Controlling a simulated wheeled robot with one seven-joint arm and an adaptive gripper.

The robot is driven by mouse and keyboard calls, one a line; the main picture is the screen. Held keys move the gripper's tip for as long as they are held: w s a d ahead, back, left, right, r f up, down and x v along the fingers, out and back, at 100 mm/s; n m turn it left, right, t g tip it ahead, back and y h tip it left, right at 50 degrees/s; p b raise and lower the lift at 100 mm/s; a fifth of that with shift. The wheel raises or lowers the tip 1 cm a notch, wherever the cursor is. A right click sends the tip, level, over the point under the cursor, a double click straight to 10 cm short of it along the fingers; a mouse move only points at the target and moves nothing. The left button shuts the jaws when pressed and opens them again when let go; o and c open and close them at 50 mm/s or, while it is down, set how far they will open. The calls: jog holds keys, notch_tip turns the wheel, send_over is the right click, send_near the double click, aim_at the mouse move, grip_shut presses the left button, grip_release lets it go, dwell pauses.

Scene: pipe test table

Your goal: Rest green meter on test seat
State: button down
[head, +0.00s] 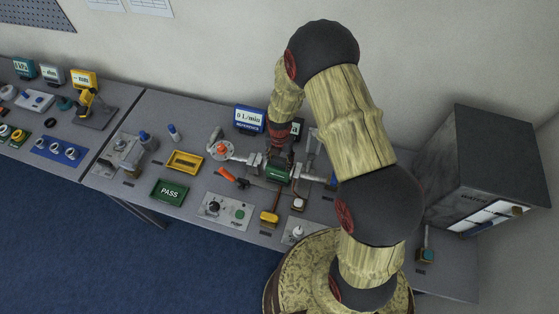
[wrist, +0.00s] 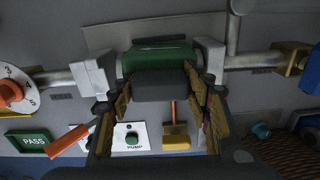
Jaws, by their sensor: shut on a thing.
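The green meter (head: 278,174) lies between two pale pipe end blocks on the right-hand table. In the wrist view the green meter (wrist: 160,56) spans across between the fingertips, with a dark block in front of it. My gripper (wrist: 158,84) is shut on the meter, one finger on each side; in the head view my gripper (head: 279,158) comes down from behind it. The test seat is the spot between the left end block (wrist: 92,76) and the right end block (wrist: 210,58). The meter's underside is hidden, so I cannot tell whether it touches the seat.
An orange-handled lever (head: 229,175), a pump panel (head: 224,208) and a yellow-handled part (head: 269,217) are in front. A green PASS tray (head: 169,192) and a yellow tray (head: 185,161) lie left. A blue display (head: 249,119) stands behind. A dark cabinet (head: 492,165) stands right.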

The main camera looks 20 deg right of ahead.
jog(key=shift+f+b, duration=0.3)
jog(key=c, duration=1.3)
grip_release()
jog(key=o, duration=0.5)
jog(key=shift+s+f, duration=0.1)
notch_tip(320, 180, up, 12)
jog(key=shift+r, duration=0.1)
